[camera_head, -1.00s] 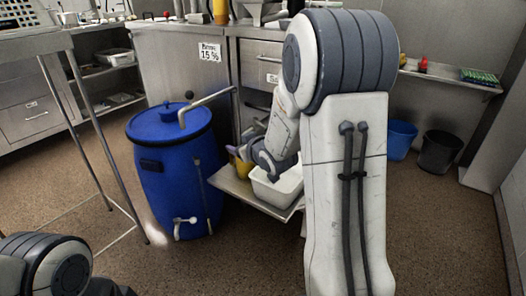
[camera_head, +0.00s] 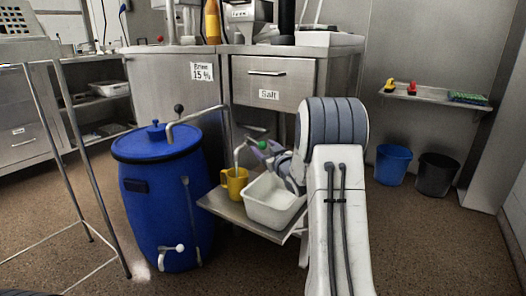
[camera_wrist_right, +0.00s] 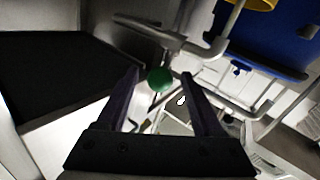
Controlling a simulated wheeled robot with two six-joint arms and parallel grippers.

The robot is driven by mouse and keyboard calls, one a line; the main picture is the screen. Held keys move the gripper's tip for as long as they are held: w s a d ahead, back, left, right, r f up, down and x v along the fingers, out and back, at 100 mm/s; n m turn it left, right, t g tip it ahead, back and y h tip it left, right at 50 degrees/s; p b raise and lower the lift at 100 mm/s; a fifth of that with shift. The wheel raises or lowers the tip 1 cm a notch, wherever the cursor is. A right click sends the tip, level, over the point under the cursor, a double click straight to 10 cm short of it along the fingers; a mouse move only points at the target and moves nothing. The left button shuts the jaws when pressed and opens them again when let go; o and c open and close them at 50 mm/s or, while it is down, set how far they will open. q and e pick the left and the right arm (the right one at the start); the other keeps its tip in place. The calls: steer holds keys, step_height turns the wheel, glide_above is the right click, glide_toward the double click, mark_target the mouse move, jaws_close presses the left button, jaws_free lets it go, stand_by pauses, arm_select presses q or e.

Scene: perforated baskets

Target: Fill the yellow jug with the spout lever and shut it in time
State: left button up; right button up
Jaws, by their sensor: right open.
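The yellow jug (camera_head: 235,185) stands upright on a metal shelf (camera_head: 220,206), beside a white tub (camera_head: 268,213). A bent metal spout (camera_head: 239,153) comes down over the jug; whether there is liquid in it I cannot tell. A green ball knob (camera_head: 262,144) shows beside the spout. My right gripper (camera_head: 262,151) is at this knob. In the right wrist view the green knob (camera_wrist_right: 160,80) appears between the open fingers (camera_wrist_right: 160,77); contact cannot be told. A yellow rim (camera_wrist_right: 250,4) shows at the top there. My left gripper is out of view.
A blue barrel (camera_head: 162,205) with a bent pipe (camera_head: 197,115) and a black-knobbed rod stands left of the shelf. A steel cabinet (camera_head: 270,82) labelled Salt is behind. Blue (camera_head: 392,163) and black (camera_head: 437,176) bins stand at right.

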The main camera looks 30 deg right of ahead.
steer(key=shift+w+d, duration=0.1)
steer(key=shift+w, duration=0.65)
jaws_close()
stand_by(0.9)
